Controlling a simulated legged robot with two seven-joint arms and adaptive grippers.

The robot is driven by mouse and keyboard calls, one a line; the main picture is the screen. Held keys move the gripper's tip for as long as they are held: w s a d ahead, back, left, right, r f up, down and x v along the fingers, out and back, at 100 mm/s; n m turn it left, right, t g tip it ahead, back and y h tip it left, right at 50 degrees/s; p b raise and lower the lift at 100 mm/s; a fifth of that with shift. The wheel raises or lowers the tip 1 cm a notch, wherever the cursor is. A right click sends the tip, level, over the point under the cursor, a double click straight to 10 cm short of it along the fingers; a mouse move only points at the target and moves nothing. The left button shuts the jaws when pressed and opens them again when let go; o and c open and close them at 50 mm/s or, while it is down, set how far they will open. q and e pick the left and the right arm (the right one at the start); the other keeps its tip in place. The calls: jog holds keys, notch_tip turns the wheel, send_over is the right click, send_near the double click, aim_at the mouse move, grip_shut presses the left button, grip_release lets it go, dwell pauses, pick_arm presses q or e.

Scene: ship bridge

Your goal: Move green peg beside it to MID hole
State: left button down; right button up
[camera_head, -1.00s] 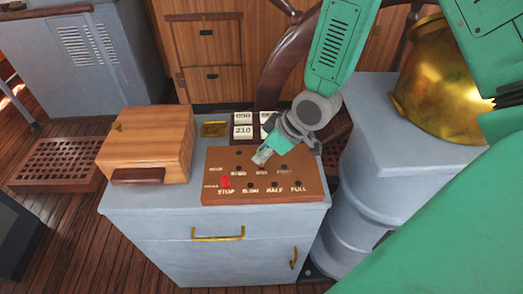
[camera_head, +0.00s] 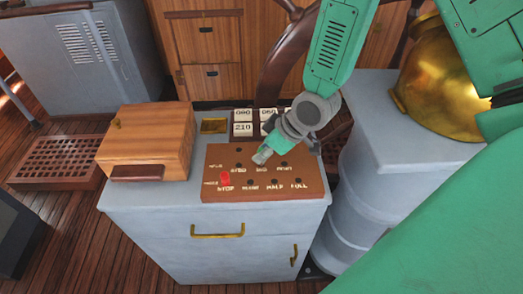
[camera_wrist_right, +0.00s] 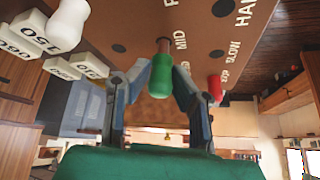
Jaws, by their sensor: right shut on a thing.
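The green peg (camera_wrist_right: 160,82) is between the fingers of my right gripper (camera_wrist_right: 163,68) in the right wrist view, its brown shank pointing at the board near the MID label. I cannot tell whether the shank tip is in a hole. In the head view my right gripper (camera_head: 261,157) is low over the brown board (camera_head: 230,157), just above the MID label, and hides the peg and the hole there. The red peg (camera_head: 225,179) stands by STOP in the front row and also shows in the right wrist view (camera_wrist_right: 215,88). My left gripper is out of view.
A wooden box (camera_head: 150,145) stands left of the board on the grey cabinet (camera_head: 180,208). White numbered blocks (camera_head: 243,129) and a brass plate (camera_head: 214,126) lie behind the board. A brass helmet-like object (camera_head: 435,85) sits at the right.

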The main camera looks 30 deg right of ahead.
jog(key=shift+f, duration=0.65)
dwell(0.3)
jog(key=o, duration=0.9)
jog(key=shift+r, duration=0.1)
notch_tip(320, 180, up, 7)
jog(key=p, duration=0.5)
jog(key=shift+p, duration=0.4)
jog(key=shift+s, duration=0.1)
